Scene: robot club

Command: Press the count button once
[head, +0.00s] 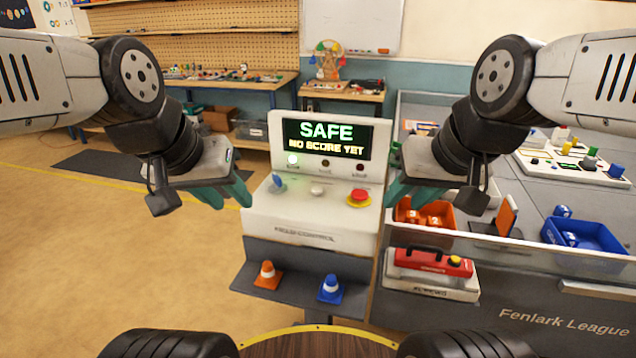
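The control console (312,222) stands upright ahead of me. On its sloped top are a blue switch (278,182) at the left, a small pale round button (317,191) in the middle and a red mushroom button (360,196) on a yellow base at the right. No readable label marks which is the count button. The screen (327,138) shows SAFE in green above yellow score text. My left gripper (240,196) hangs left of the console and my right gripper (393,194) hangs near its right edge. Both look empty and apart from the buttons; their finger gaps are unclear.
The floor at left is clear.

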